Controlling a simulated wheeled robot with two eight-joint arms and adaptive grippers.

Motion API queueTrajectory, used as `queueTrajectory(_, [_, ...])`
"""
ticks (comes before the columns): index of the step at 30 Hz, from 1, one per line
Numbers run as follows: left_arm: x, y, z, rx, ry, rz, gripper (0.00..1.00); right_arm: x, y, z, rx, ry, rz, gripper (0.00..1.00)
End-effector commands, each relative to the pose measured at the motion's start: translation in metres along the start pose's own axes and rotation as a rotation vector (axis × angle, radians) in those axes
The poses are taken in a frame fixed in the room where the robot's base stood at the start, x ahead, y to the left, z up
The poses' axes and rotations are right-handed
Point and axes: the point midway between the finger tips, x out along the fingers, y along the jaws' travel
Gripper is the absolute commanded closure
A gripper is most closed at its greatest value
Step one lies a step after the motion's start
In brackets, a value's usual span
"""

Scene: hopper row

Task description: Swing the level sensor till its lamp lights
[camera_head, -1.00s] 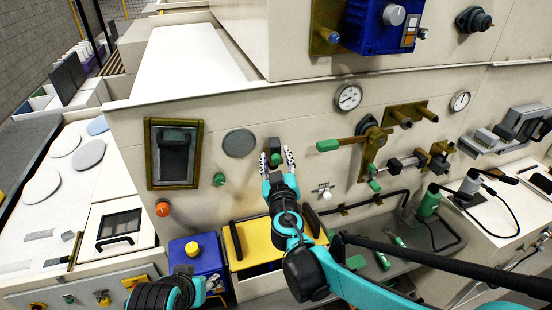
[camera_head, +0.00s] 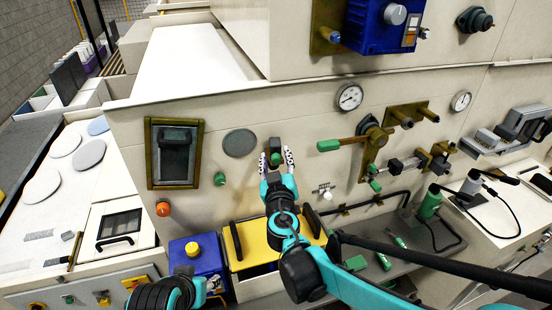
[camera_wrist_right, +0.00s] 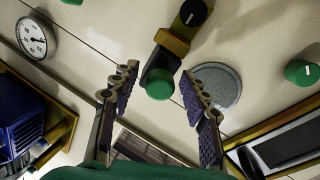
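A small dark sensor body with a green end (camera_head: 275,145) sits on the cream hopper panel, which I take to be the level sensor. In the right wrist view its green end (camera_wrist_right: 160,86) faces me, with a brass bracket (camera_wrist_right: 174,42) and a black knob (camera_wrist_right: 194,12) beyond it. My right gripper (camera_head: 276,158) is open, its fingers on either side of the green end. In the right wrist view the fingers (camera_wrist_right: 157,88) stand apart with gaps to it. I cannot make out a lit lamp.
A grey disc (camera_head: 239,143) and a green knob (camera_head: 219,180) are left of the sensor. A yellow-lidded box (camera_head: 262,247) and a blue box (camera_head: 190,262) stand below.

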Motion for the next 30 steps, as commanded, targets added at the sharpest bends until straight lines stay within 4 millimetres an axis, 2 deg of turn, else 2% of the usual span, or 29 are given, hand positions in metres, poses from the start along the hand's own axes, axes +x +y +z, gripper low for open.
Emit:
queueTrajectory(4, [0.000,0.000,0.000,0.000,0.000,0.000,0.55,-0.004,0.000,0.000,0.000,0.000,0.000,0.55])
queueTrajectory(7, [0.000,0.000,0.000,0.000,0.000,0.000,0.55,-0.016,0.000,0.000,0.000,0.000,-0.001,0.55])
queueTrajectory(15, [0.000,0.000,0.000,0.000,0.000,0.000,0.55,-0.075,-0.001,0.000,0.000,0.001,-0.003,0.55])
queueTrajectory(21, [0.000,0.000,0.000,0.000,0.000,0.000,0.55,-0.108,-0.001,0.000,0.000,0.001,-0.002,0.55])
queueTrajectory(24, [0.000,0.000,0.000,0.000,0.000,0.000,0.55,-0.116,-0.001,0.000,0.000,0.000,-0.001,0.55])
queueTrajectory(30, [0.000,0.000,0.000,0.000,0.000,0.000,0.55,-0.120,0.000,0.000,0.000,0.000,0.000,0.55])
